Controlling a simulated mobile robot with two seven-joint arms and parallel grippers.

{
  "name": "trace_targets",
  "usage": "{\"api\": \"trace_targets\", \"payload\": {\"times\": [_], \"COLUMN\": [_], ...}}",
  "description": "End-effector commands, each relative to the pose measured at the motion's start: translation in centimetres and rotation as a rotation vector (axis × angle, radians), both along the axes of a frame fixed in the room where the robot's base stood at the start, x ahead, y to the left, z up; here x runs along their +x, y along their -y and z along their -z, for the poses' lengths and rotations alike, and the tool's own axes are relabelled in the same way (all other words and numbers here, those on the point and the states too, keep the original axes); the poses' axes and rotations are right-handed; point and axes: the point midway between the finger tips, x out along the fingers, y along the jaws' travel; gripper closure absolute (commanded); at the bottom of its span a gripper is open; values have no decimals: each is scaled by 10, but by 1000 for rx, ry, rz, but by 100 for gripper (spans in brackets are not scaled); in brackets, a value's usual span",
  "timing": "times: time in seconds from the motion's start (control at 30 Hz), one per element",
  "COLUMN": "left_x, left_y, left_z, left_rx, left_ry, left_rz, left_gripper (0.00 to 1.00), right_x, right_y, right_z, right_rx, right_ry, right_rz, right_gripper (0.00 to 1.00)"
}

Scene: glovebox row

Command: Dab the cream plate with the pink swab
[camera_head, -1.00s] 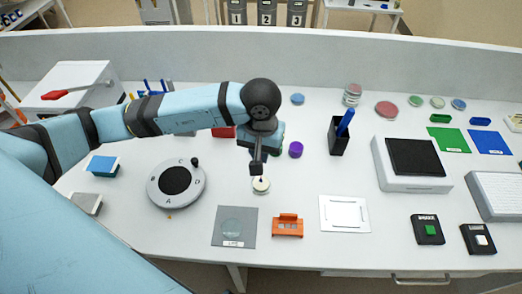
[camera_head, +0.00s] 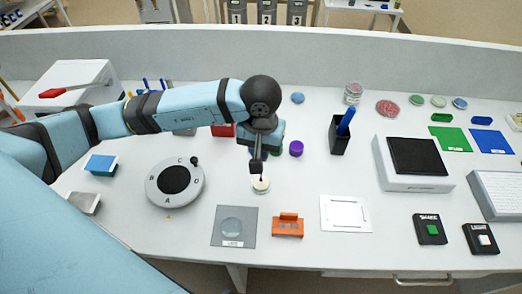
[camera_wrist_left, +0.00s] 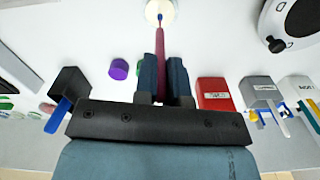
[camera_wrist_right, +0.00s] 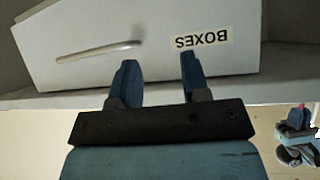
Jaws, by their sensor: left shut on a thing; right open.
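The cream plate (camera_head: 260,187) is a small round dish on the white bench, just below my left gripper (camera_head: 257,166) in the head view. It also shows at the top edge of the left wrist view (camera_wrist_left: 158,8). My left gripper is shut on the pink swab (camera_wrist_left: 160,65), whose dark pink shaft runs from between the fingers toward the plate. Its tip is over the plate in both views; I cannot tell whether it touches. My right gripper (camera_wrist_right: 157,65) is open and empty, facing a white drawer front labelled BOXES (camera_wrist_right: 215,30).
A purple cap (camera_head: 296,149) lies right of the plate, and a black holder (camera_head: 339,140) with a blue item stands farther right. An orange block (camera_head: 287,228) and a grey mat (camera_head: 220,239) with a clear dish are in front. A round lettered dial (camera_head: 156,197) is left.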

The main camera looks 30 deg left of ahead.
Motion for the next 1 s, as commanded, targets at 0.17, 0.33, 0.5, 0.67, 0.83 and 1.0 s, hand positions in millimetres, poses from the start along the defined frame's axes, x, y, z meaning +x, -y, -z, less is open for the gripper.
{"api": "trace_targets", "payload": {"times": [0.17,0.33,0.5,0.67,0.83,1.0], "left_x": [0,0,0,0,0,0], "left_y": [0,0,0,0,0,0], "left_z": [0,0,0,0,1,2], "left_rx": [0,0,0,0,0,0], "left_ry": [0,0,0,0,0,0], "left_rz": [0,0,0,0,0,0], "left_gripper": [100,100,100,100,100,100], "right_x": [1,1,1,1,1,0], "right_y": [0,0,0,-1,-1,-1], "right_z": [-1,-3,-3,-2,0,3], "right_rx": [1,2,2,2,1,1], "right_ry": [2,6,6,6,3,0], "right_rz": [0,0,0,-1,-1,-1], "right_gripper": [57,57,57,57,57,57]}}
